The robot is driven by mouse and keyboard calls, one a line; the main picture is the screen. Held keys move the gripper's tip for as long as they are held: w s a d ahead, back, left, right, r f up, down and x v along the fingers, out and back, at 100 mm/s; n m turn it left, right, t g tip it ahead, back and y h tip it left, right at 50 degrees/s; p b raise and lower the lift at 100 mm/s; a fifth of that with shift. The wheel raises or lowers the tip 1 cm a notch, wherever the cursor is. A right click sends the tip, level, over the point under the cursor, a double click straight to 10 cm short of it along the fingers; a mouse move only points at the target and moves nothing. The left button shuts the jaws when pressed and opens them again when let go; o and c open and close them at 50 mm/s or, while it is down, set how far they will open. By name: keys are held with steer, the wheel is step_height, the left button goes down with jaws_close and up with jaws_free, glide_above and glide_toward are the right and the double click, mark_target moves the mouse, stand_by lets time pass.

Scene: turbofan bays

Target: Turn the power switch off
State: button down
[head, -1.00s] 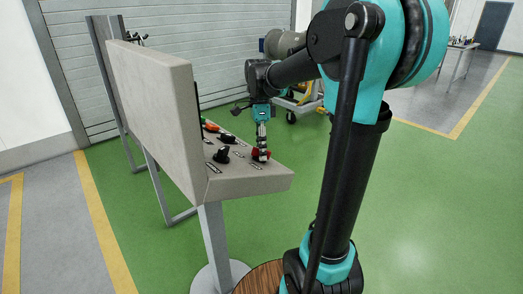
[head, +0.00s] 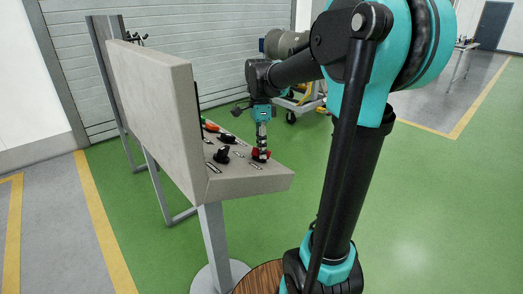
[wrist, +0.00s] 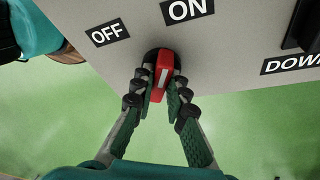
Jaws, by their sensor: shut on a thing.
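The power switch is a red knob (wrist: 162,75) with a white line, on a dark round base at the panel edge. In the wrist view it sits below the OFF label (wrist: 107,32) and the ON label (wrist: 187,10). Its white line runs nearly straight up the picture, leaning slightly right, nearer the ON side. My gripper (wrist: 159,92) is shut on the knob, one finger on each side. In the head view my gripper (head: 261,146) points down onto the red knob (head: 261,155) at the console's near right corner.
The grey console (head: 237,182) also carries a black knob (head: 222,155) and other controls farther back. In the wrist view a black lever (wrist: 301,25) stands at right by the DOWN label (wrist: 291,63). Green floor is open to the right.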

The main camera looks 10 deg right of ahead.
steer(key=n+t, duration=0.1)
steer(key=n, duration=0.2)
steer(key=n+t, duration=0.1)
steer(key=n, duration=0.2)
steer(key=shift+s+y, duration=0.1)
steer(key=shift+y, duration=0.2)
steer(key=n, duration=0.3)
steer(key=n+t+y, duration=0.1)
steer(key=n, duration=0.2)
steer(key=shift+d+t, duration=0.1)
steer(key=shift+t, duration=0.2)
steer(key=shift+y, duration=0.3)
steer(key=c, duration=1.5)
jaws_free()
steer(key=shift+c, duration=0.2)
steer(key=v, duration=1.2)
steer(key=shift+s, duration=0.2)
